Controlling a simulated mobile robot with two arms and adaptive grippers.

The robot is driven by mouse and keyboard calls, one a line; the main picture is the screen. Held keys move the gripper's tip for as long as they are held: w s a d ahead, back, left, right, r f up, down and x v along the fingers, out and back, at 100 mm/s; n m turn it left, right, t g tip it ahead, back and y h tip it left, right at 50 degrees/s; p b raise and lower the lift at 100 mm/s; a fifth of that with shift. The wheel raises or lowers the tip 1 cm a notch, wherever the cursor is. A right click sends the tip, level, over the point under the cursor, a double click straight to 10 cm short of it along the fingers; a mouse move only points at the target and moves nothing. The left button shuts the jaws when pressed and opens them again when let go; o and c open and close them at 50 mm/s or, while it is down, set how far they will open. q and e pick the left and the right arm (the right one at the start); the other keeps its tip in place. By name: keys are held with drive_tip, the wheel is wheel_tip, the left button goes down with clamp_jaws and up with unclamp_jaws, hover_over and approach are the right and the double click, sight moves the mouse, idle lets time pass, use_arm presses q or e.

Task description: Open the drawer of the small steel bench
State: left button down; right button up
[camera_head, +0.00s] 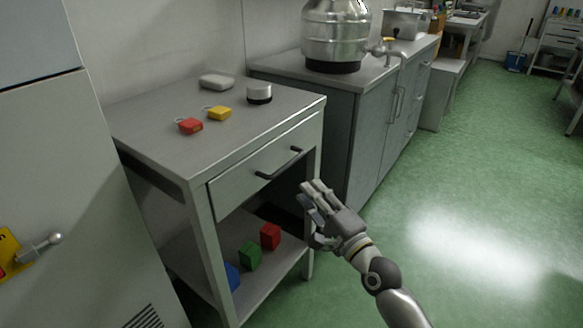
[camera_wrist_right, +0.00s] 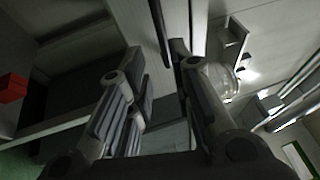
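The small steel bench (camera_head: 160,148) stands left of centre in the head view. Its drawer (camera_head: 232,186) sits under the top and looks shut, with its front about flush with the frame. A dark bar handle (camera_head: 279,164) runs across the drawer front. My right gripper (camera_head: 313,212) is in front of the bench, to the right of the handle and lower in the picture, apart from it. In the right wrist view its fingers (camera_wrist_right: 158,68) are spread with nothing between them. A dark bar beyond the fingertips there looks like the handle (camera_wrist_right: 159,32). My left gripper is out of view.
Coloured blocks lie on the lower shelf (camera_head: 262,283). A cabinet (camera_head: 380,125) adjoins at right. Green floor at right is clear.

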sight(289, 162)
drive_tip(key=b+x, duration=0.1)
drive_tip(key=x, duration=0.9)
drive_tip(key=shift+w+a+r+b, duration=0.25)
drive_tip(key=shift+b, duration=0.1)
clamp_jaws()
